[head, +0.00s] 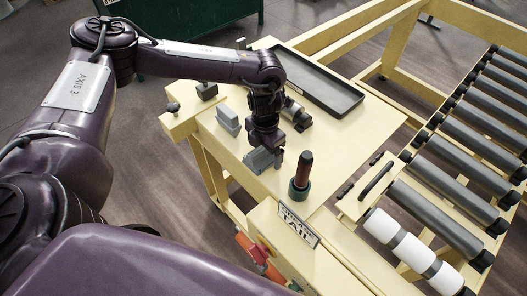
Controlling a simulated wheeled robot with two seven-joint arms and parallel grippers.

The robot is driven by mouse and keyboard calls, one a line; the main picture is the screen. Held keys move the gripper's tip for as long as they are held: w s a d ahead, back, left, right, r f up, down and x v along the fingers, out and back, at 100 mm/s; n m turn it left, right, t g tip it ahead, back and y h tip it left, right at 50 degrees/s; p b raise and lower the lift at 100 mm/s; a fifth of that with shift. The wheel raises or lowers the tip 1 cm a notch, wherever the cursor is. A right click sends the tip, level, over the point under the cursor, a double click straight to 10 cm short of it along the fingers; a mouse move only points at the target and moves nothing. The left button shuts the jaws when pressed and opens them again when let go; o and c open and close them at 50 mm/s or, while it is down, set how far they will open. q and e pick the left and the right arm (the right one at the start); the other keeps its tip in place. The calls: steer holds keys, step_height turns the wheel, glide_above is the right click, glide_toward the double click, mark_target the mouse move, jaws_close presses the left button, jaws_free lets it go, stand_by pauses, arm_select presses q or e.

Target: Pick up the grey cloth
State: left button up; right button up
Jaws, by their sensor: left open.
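My left gripper (264,159) points down over the cream worktable (330,135); its grey fingers are close to the table top, and it is open. I see nothing that is clearly a cloth. A small light-grey item (228,121) stands on the table to the left of the gripper; its shape looks blocky, and I cannot tell what it is. The gripper and wrist hide part of the table top. My right gripper is out of view.
A black tray (318,84) lies at the back. A roller conveyor (437,217) with a white roll (399,241) is at right. A red-handled item (258,253) hangs at the front.

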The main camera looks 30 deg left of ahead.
arm_select(q)
steer(key=shift+s, duration=0.1)
steer(key=c, duration=1.2)
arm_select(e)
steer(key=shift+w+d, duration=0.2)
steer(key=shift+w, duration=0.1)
arm_select(q)
steer(key=shift+r, duration=0.1)
